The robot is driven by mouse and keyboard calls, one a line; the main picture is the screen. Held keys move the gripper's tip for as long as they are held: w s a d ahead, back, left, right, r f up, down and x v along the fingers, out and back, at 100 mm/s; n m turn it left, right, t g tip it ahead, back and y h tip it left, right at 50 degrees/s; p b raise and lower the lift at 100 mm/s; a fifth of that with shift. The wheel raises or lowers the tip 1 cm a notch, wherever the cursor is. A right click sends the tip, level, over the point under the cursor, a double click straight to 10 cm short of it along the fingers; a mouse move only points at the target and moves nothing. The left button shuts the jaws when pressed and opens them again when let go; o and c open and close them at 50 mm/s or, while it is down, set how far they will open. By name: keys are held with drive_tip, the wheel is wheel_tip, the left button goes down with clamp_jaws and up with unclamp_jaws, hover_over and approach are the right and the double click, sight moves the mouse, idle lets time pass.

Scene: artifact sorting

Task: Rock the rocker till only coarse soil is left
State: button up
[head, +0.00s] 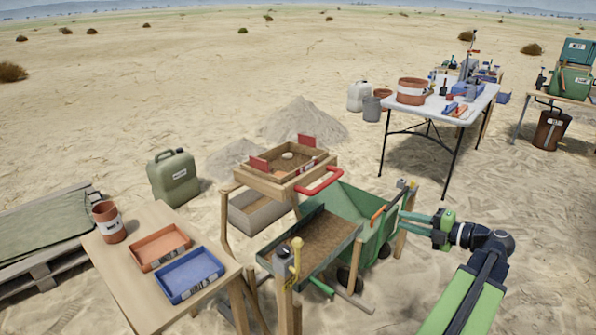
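The rocker is a wooden framed tray (262,181) on wooden legs, in the middle of the head view. Brown soil (270,158) lies in it with a pale lump (288,155) on top. Red plates stand at its corners, and a red handle (335,178) sticks out at its right. The soil's grain is too small to judge. My gripper (403,221) is to the right of and below the red handle, apart from it. Its two teal fingers are spread and point left at a wooden post. I cannot tell whether they touch the post. I see nothing held between them.
A lower tray of brown soil (318,246) stands in front, with a green wheelbarrow (347,203) behind it. A grey bin (257,217) sits under the rocker. A wooden table (135,268) with orange and blue trays is at left. A white table (440,98) stands back right.

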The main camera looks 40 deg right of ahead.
drive_tip(key=o, duration=0.3)
drive_tip(key=p+v, duration=0.1)
drive_tip(key=v, duration=0.7)
drive_tip(key=shift+p, duration=0.35)
